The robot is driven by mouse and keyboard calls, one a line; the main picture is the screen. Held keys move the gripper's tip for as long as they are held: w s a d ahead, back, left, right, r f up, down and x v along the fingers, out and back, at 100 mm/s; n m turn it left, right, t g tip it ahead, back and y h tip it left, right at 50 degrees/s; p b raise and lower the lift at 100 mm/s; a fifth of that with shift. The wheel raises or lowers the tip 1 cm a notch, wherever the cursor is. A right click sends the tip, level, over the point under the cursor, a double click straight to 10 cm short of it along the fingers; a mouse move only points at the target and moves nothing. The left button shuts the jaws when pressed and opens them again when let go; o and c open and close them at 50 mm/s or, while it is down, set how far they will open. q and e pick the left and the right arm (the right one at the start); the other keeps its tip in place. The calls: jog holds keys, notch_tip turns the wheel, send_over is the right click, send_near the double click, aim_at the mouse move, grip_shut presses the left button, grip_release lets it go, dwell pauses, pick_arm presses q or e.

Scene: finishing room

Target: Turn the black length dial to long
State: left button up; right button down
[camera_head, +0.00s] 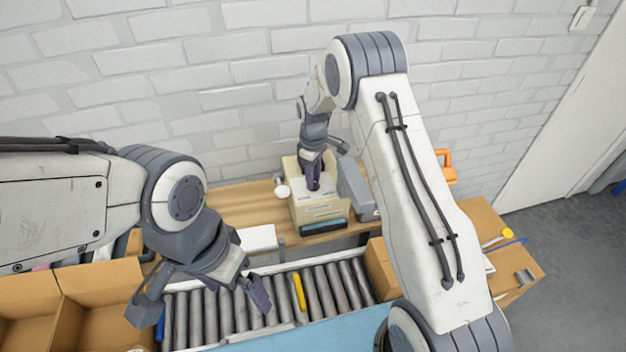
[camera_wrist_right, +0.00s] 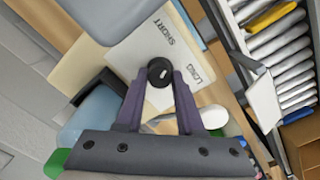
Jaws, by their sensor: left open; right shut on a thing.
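The black length dial (camera_wrist_right: 160,72) sits on a white panel (camera_wrist_right: 140,55) printed SHORT and LONG, on top of a cream box-shaped machine (camera_head: 320,213). My right gripper (camera_wrist_right: 159,78) is shut on the dial, one finger on each side of it. In the head view, my right gripper (camera_head: 314,182) reaches down onto the machine's top and hides the dial. A pale mark shows on the dial, but I cannot tell clearly which word it points to. My left gripper (camera_head: 203,300) is open and empty, above the roller conveyor.
The machine stands on a wooden bench (camera_head: 245,203) against a white brick wall. A grey box (camera_head: 355,185) is close on its right. A roller conveyor (camera_head: 340,288) with a yellow item (camera_head: 299,291) runs in front. Open cardboard boxes (camera_head: 95,280) stand at left.

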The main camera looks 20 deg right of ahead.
jog(key=m+b, duration=0.1)
jog(key=m, duration=0.2)
jog(key=shift+m, duration=0.4)
jog(key=m+b, duration=0.1)
jog(key=m, duration=0.2)
jog(key=shift+m, duration=0.3)
jog(key=m, duration=0.3)
jog(key=shift+m+b, duration=0.3)
jog(key=shift+b, duration=0.1)
jog(key=shift+r+m, duration=0.1)
jog(key=shift+m, duration=1.3)
jog(key=shift+w, duration=0.1)
jog(key=c, duration=0.5)
grip_release()
jog(key=shift+b, duration=0.3)
